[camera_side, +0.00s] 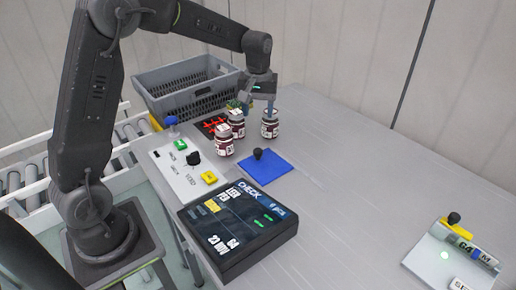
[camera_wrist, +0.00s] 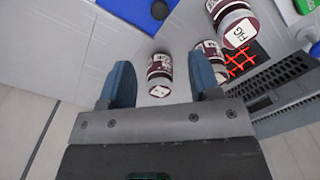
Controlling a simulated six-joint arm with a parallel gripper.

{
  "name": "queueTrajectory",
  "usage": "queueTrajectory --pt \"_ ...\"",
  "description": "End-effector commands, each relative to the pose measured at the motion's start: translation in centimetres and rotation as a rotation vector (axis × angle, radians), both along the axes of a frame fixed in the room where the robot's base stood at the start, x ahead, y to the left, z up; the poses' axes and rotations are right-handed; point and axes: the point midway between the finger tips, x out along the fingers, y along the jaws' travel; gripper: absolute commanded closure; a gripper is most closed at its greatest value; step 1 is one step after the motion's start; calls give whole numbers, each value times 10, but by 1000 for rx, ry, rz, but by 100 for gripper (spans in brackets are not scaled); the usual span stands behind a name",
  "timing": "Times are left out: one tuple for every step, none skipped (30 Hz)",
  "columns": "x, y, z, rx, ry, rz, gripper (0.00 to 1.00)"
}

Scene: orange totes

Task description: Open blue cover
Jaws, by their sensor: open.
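The blue cover (camera_side: 265,166) is a flat blue square lying on the grey table, with a dark knob (camera_side: 258,154) standing on it. In the wrist view the blue cover (camera_wrist: 110,22) shows at the top left, cut by the frame edge. My gripper (camera_side: 261,103) is above and behind the cover, over a dark red jar (camera_side: 270,124). In the wrist view my gripper (camera_wrist: 161,62) is open, with its blue fingers wide apart. The jar (camera_wrist: 160,72) appears between the fingers; I cannot tell whether they touch it.
Two more jars (camera_side: 230,134) stand left of the gripper, near a red grid (camera_side: 212,126). A grey crate (camera_side: 186,88) stands behind. A switch panel (camera_side: 184,168) and a black CHECK display (camera_side: 238,229) are at the left and front.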

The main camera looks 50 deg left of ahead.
Motion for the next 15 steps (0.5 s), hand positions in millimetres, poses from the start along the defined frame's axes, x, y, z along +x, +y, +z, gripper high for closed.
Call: queueTrajectory --pt "0 0 -5 -1 2 1 43" --pt "0 0 -8 -1 2 1 43" --pt "0 0 -12 -1 2 0 43" --pt "-1 0 -17 -1 4 0 43" --pt "-1 0 -22 -1 4 0 43" --pt "-1 0 -30 -1 5 -1 43" --pt "-1 0 -36 -1 4 -1 43" --pt "-1 0 -42 -1 5 -1 43" --pt "-1 -1 -51 -1 6 -1 43" --pt "-1 -1 -57 -1 4 -1 43" --pt "-1 -1 -64 -1 5 -2 43" --pt "-1 -1 -72 -1 6 -2 43" --pt "-1 -1 -78 -1 6 -2 43" --pt "-1 -1 -84 -1 4 -2 43" --pt "-1 -1 -92 -1 4 -2 43"
